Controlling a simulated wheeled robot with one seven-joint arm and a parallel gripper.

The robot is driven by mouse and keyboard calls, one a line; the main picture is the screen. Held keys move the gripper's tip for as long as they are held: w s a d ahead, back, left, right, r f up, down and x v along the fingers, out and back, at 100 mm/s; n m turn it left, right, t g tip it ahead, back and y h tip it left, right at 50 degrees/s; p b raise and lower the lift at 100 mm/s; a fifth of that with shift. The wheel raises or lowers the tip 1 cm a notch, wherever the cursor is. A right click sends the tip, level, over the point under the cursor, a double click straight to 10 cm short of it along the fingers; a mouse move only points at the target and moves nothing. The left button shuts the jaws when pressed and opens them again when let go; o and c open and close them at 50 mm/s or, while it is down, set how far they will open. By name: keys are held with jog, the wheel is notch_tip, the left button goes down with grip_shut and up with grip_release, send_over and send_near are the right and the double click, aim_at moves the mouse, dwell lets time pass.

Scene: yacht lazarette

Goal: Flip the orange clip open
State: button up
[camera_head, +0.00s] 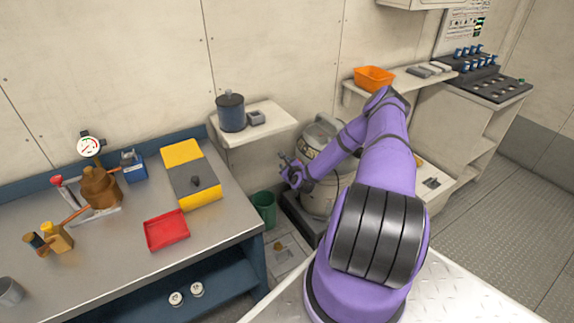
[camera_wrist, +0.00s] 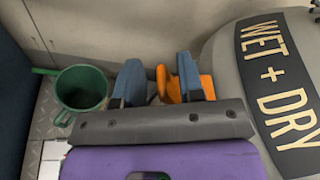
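The orange clip (camera_wrist: 207,88) shows in the wrist view against the side of a grey wet/dry vacuum (camera_wrist: 232,75). Its orange shows on both sides of my right finger, which covers its middle. My gripper (camera_wrist: 160,80) has its two blue fingers spread apart with a gap between them. I cannot tell whether the right finger touches the clip. In the head view my gripper (camera_head: 286,168) is low beside the vacuum (camera_head: 326,133), at its left. I cannot make out the clip there.
A green bucket (camera_wrist: 82,88) stands on the floor left of my gripper. A shelf (camera_head: 262,128) with a dark blue canister (camera_head: 231,112) is above it. A workbench (camera_head: 120,262) with a red tray (camera_head: 166,230) is at the left. An orange bin (camera_head: 373,78) sits on another shelf.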

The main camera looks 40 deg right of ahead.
jog(key=shift+r, duration=0.1)
jog(key=v, duration=1)
jog(key=shift+s, duration=0.35)
jog(key=shift+a, duration=0.15)
